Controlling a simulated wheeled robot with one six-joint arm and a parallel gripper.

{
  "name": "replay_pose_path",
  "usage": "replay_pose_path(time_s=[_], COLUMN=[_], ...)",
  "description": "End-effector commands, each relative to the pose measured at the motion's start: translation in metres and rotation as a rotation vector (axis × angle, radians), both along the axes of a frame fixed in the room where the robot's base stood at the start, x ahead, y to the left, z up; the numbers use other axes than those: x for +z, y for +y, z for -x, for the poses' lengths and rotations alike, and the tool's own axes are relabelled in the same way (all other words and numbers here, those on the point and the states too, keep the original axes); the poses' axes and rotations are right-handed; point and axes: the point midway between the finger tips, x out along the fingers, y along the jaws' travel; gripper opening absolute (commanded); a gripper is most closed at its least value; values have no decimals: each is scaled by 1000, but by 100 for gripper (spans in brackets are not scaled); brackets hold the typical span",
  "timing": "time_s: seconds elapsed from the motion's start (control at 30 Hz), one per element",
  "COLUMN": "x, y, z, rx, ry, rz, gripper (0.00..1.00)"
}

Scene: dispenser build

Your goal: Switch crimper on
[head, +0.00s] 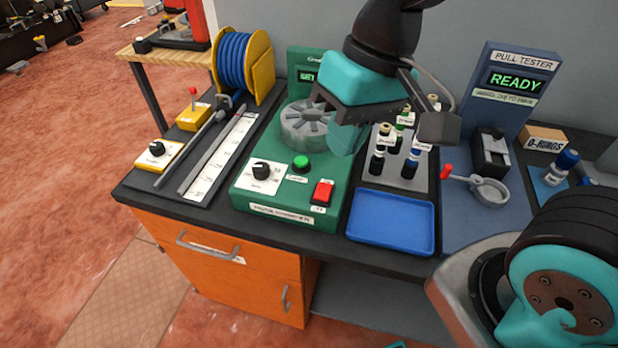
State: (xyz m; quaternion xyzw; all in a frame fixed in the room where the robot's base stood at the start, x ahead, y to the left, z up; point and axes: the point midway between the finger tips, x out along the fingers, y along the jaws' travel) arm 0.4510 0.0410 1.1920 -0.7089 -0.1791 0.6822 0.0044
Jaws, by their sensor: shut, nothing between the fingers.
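The crimper (325,205) is a green machine on the bench, with a grey slotted round head (305,125) on top. Its front panel has a black knob (261,171) on a white plate, a green button (301,161) and a red rocker switch (322,192) at the front right corner. Its lit display (307,76) at the back is partly hidden by my arm, so its text cannot be read in full. My gripper (345,148) is shut and empty. It appears above the crimper's right side, behind the red switch in the picture and apart from it.
Left are a blue cable spool (243,62) and a ruler strip (221,152). Right of the crimper are a rack of small bottles (398,150), an empty blue tray (392,220) and a pull tester (512,85) reading READY. A red-handled lever (478,184) sits before the tester.

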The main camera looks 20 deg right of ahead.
Motion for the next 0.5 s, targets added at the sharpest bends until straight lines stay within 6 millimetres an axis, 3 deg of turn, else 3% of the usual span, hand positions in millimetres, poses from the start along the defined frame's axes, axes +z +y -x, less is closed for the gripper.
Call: replay_pose_path(time_s=[0.03, 0.2, 0.33, 0.5], x=[-19, -59, -80, -91], y=[0, -5, -7, -8], z=[-17, -70, -96, -111], rx=[-108, -508, -731, -864], ry=[34, 102, 121, 123], rz=[35, 151, 211, 242], gripper=[0, 0, 0, 0])
